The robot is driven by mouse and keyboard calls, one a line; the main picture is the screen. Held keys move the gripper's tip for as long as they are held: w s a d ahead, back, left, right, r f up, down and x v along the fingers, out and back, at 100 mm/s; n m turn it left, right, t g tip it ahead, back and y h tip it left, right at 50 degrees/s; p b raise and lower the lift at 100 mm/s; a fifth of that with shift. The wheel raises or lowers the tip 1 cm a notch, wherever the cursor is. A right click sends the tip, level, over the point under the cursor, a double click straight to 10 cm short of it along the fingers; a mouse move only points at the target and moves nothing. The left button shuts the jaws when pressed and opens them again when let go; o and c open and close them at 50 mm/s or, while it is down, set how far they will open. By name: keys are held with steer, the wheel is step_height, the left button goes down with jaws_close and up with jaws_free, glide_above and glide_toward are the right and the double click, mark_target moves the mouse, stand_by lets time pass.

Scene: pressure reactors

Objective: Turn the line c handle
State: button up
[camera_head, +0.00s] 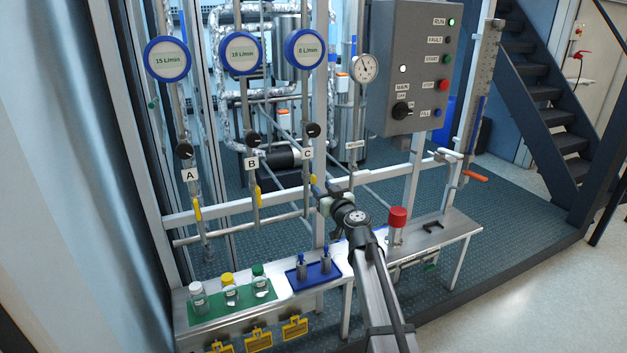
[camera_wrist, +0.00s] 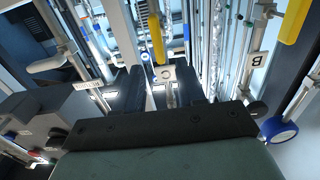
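The line C handle is a small yellow lever (camera_head: 313,179) on the right-hand pipe, below the white C label (camera_head: 307,154). In the wrist view the yellow lever (camera_wrist: 155,31) lies roughly along the pipe, beyond the C label (camera_wrist: 165,73). My gripper (camera_head: 326,198) is close to the lever, just below and right of it in the head view. In the wrist view the two dark fingers of my gripper (camera_wrist: 165,82) stand apart, with the C label showing between them. Nothing is seen between the fingertips, and I see no contact with the lever.
Yellow levers of line A (camera_head: 197,209) and line B (camera_head: 258,196) hang to the left. A horizontal rail (camera_head: 240,204) runs behind. A bench holds bottles on a green mat (camera_head: 205,309), a blue tray (camera_head: 297,283) and a red-capped item (camera_head: 397,217). A control box (camera_head: 415,65) stands right.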

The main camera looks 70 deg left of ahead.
mark_target(315, 181)
steer(key=a, duration=0.7)
steer(key=shift+a, duration=0.1)
jaws_close()
